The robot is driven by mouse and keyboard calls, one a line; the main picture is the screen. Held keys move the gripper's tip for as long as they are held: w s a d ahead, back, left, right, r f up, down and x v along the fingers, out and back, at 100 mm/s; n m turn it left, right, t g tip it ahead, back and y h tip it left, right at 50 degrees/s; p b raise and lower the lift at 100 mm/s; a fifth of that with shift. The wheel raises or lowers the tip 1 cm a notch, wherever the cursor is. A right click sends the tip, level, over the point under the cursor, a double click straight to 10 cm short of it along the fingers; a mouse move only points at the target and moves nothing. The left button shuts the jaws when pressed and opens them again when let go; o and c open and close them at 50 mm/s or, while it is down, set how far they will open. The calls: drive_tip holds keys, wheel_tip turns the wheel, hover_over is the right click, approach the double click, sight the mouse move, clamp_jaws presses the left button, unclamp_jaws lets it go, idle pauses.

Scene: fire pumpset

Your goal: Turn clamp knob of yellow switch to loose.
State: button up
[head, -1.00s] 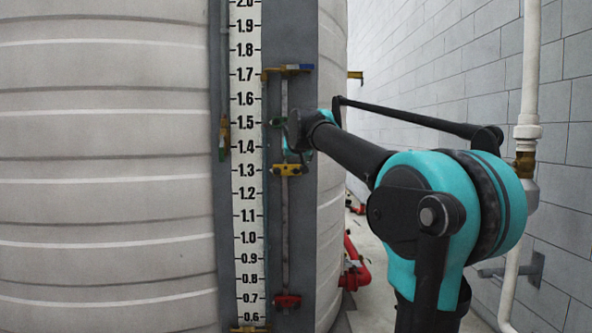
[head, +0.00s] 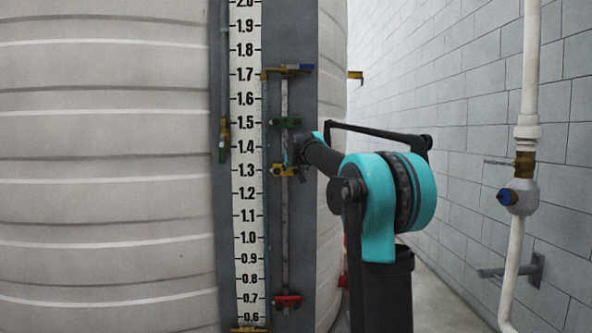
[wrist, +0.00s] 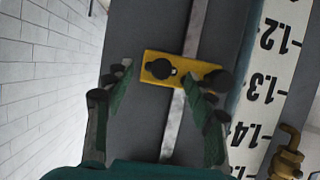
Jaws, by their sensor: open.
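The yellow switch (head: 283,170) sits on a thin vertical rod beside the scale near 1.3, partly hidden by my arm. In the wrist view, upside down, it is a yellow block (wrist: 188,66) across the rod. A black knob (wrist: 158,68) is at its left end and another dark knob (wrist: 218,80) at its right end. I cannot tell which is the clamp knob. My gripper (wrist: 157,76) is open and empty, its fingers spread on both sides of the left knob. No clear contact shows. In the head view my arm hides most of the gripper.
A green switch (head: 285,122) is just above on the same rod, and a red one (head: 287,301) is far below. The white scale (head: 247,170) and a brass valve (head: 224,135) are to the left. A white pipe (head: 528,90) runs along the right wall.

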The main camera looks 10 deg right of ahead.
drive_tip(key=shift+c, duration=0.6)
drive_tip(key=c, duration=1)
drive_tip(key=shift+c, duration=0.2)
drive_tip(key=n+h, duration=0.2)
drive_tip(key=n, duration=0.1)
drive_tip(key=shift+a, duration=0.4)
drive_tip(key=n+h, duration=0.1)
drive_tip(key=n, duration=0.1)
drive_tip(key=n+h, duration=0.1)
drive_tip(key=n, duration=0.1)
drive_tip(key=f+n+t+h, duration=0.1)
drive_tip(key=n+h, duration=0.1)
drive_tip(key=shift+a+n, duration=0.4)
drive_tip(key=shift+w+f+n+t+h, duration=0.15)
drive_tip(key=shift+n+t+h, duration=0.2)
drive_tip(key=shift+n, duration=0.5)
drive_tip(key=shift+s+f+n+t+h, duration=0.15)
drive_tip(key=shift+n+t+h, duration=0.15)
drive_tip(key=shift+n, duration=0.55)
drive_tip(key=shift+w, duration=0.1)
